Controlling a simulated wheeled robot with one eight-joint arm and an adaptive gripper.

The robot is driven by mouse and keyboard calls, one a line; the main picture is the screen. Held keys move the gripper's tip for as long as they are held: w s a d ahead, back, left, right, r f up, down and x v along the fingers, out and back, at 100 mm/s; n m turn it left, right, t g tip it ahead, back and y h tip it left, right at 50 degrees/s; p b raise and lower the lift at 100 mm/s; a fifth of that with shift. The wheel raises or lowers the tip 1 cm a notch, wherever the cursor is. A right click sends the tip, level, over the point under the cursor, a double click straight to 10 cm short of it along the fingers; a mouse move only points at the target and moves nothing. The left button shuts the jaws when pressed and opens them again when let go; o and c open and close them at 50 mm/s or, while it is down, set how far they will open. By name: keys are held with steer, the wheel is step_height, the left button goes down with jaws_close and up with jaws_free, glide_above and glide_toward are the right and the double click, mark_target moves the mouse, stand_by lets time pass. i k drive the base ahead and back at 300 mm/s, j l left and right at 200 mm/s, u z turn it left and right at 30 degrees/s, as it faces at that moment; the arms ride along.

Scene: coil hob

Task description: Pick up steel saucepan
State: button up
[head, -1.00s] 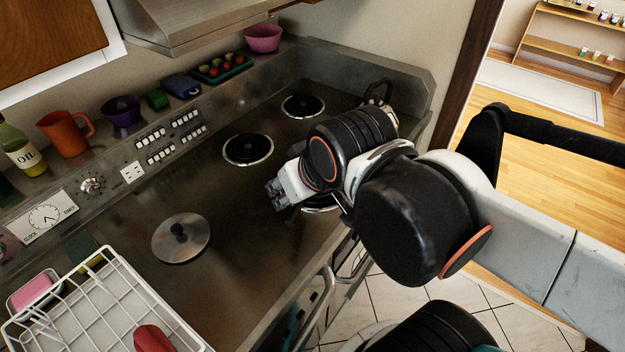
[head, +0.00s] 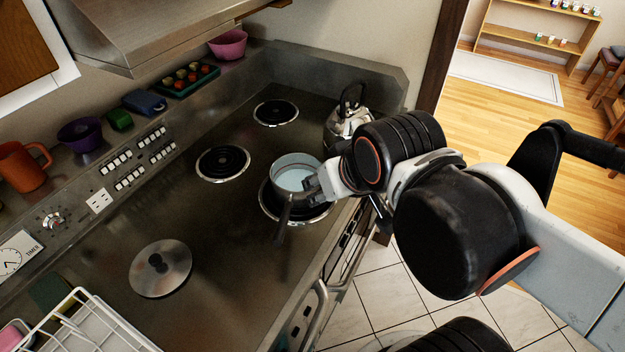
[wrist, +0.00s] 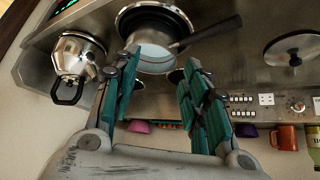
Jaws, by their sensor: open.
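The steel saucepan (head: 296,176) stands on the front right coil burner (head: 270,205) in the head view, with pale liquid inside. Its dark handle (head: 283,220) points toward the front of the hob. In the wrist view the saucepan (wrist: 157,57) lies just beyond the fingers, with its handle (wrist: 208,32) to the upper right. My gripper (head: 318,190) is at the pan's right side in the head view, partly overlapping it. In the wrist view my gripper (wrist: 162,70) is open, its teal-padded fingers apart with nothing held between them. Whether a finger touches the pan cannot be told.
A kettle (head: 349,122) stands behind my gripper, close to it. A steel lid (head: 161,268) lies on the hob's left part. A white rack (head: 85,320) is at the lower left. Cups and bowls line the back ledge. The middle of the hob is clear.

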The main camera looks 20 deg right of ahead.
mark_target(286, 173)
steer(key=k+l+z, duration=0.25)
steer(key=k+l, duration=0.2)
steer(key=l, duration=0.2)
steer(key=k+l+z, duration=0.15)
steer(key=k+l, duration=0.1)
steer(key=l, duration=0.1)
